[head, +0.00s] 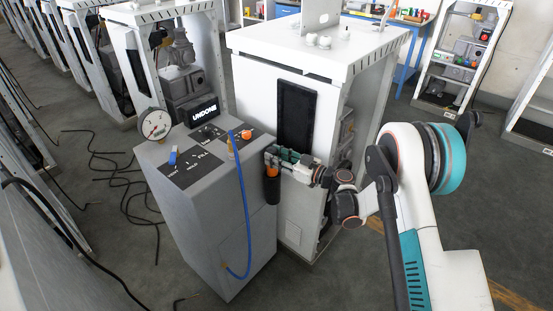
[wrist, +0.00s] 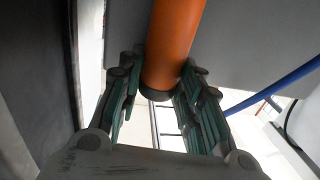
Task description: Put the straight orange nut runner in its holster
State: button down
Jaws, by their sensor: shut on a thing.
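The straight orange nut runner (wrist: 174,42) is an orange cylinder with a dark grey end, between my gripper's green-lined fingers in the wrist view. My gripper (head: 284,158) is shut on it beside the right side of the grey console. In the head view, a small orange part of the runner (head: 272,171) shows under the fingers. Directly below it is a black cylindrical piece (head: 272,189) against the console's side. I cannot tell whether this is the holster or the runner's lower end, nor whether the runner is seated.
A white frame cabinet (head: 258,88) stands close behind my gripper. Black cables lie on the floor.

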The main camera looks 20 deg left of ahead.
jog(key=c, duration=1.1)
grip_release()
jog(key=p+v, duration=0.4)
jog(key=v, duration=0.8)
jog(key=s+d+r+m+t+h, duration=0.1)
jog(key=s+d+r+m+h, duration=0.25)
jog(key=d+r, duration=0.45)
jog(key=s+d+r+m+h, duration=0.3)
jog(key=d+r+m+h, duration=0.15)
jog(key=r, duration=0.65)
jog(key=s+d+r+m+h, duration=0.1)
jog(key=s+d+m+h, duration=0.1)
jog(key=s+d, duration=0.4)
jog(key=s+d+r+m+t+h, duration=0.1)
jog(key=s+d+m+h, duration=0.1)
jog(key=s+d+h, duration=0.2)
jog(key=s+d+r+m+h, duration=0.1)
jog(key=s+d+m+h, duration=0.2)
jog(key=s+d, duration=0.6)
jog(key=shift+s+d+r+t, duration=0.1)
jog(key=shift+s+t, duration=0.05)
jog(key=shift+s, duration=1.55)
jog(key=shift+s+d+r+t, duration=0.1)
jog(key=shift+s+r+t, duration=0.05)
jog(key=shift+s, duration=1.55)
